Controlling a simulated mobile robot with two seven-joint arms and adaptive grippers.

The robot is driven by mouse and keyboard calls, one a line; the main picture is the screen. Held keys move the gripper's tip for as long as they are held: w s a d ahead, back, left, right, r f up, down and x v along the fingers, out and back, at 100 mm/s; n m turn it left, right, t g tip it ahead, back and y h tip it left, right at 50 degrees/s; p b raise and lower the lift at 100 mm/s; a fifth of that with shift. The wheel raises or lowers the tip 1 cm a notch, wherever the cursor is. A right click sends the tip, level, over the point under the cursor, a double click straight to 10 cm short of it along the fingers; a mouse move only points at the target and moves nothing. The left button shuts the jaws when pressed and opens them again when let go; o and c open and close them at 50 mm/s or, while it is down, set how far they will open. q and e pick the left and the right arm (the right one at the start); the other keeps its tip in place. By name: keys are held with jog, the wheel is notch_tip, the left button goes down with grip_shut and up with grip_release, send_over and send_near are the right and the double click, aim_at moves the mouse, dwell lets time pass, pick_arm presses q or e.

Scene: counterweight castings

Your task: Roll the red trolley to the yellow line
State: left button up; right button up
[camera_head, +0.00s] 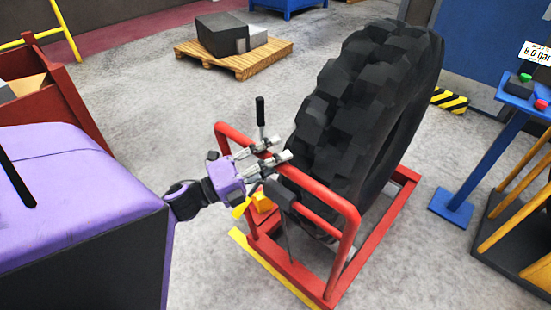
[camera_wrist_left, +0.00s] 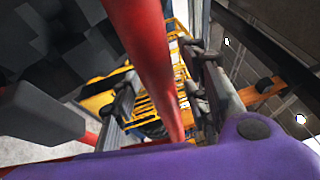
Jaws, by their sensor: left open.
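The red trolley (camera_head: 331,207) stands on the grey floor and carries a large black tyre (camera_head: 352,110), upright and leaning a little. Its red tube handle faces me. My left gripper (camera_head: 274,151) is open at the left part of the handle's top bar. In the left wrist view the red bar (camera_wrist_left: 150,50) runs between the two fingers of the gripper (camera_wrist_left: 165,105); I cannot tell whether they touch it. A yellow line (camera_head: 270,268) lies on the floor along the trolley's near left side, partly hidden by the frame. My right gripper is not in view.
A wooden pallet (camera_head: 240,66) with grey blocks stands at the back. A red bin (camera_head: 62,100) is at the left. A blue stand (camera_head: 480,160) with buttons and a dark rack with yellow bars (camera_head: 515,230) are at the right. Floor between trolley and pallet is clear.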

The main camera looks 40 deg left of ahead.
pick_arm(q)
jog(key=v, duration=1.2)
jog(key=shift+w+a+f, duration=0.1)
jog(key=shift+w, duration=0.05)
